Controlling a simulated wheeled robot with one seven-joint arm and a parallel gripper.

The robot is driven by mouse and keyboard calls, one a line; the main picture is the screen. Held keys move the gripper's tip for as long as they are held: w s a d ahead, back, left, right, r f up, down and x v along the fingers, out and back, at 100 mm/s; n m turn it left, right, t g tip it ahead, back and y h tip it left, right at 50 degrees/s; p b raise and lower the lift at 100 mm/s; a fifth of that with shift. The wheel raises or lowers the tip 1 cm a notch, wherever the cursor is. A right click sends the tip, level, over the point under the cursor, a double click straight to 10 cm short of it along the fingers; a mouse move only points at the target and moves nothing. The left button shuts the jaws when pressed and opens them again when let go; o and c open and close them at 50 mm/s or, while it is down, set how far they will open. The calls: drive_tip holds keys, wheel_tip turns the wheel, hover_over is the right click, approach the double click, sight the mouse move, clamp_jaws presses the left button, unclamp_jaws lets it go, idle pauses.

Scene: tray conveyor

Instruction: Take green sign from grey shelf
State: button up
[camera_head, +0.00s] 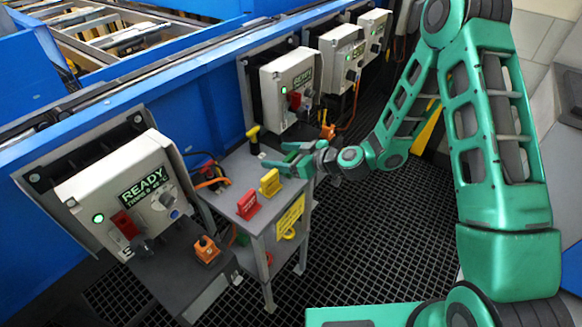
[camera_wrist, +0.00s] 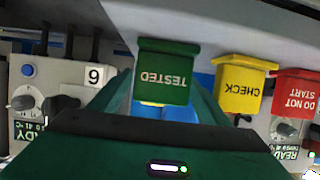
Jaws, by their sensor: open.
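The green sign (camera_wrist: 166,75), lettered TESTED, shows upside down in the middle of the wrist view. It lies between the two green fingers of my gripper (camera_head: 281,160), which are open around it; whether either finger touches it I cannot tell. In the head view my gripper is over the far right part of the grey shelf (camera_head: 229,178), and I cannot make out the green sign apart from the green fingers there. A yellow CHECK sign (camera_head: 270,182) and a red DO NOT START sign (camera_head: 248,204) stand in a row nearer on the shelf top.
The yellow sign (camera_wrist: 240,86) and red sign (camera_wrist: 296,95) are right of the green one in the wrist view. A READY control box (camera_head: 120,195) is left of the shelf, another (camera_head: 290,85) behind. A yellow T-handle (camera_head: 253,135) stands near the gripper. Dark grating is clear at right.

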drive_tip(key=c, duration=1.2)
drive_tip(key=shift+r, duration=0.1)
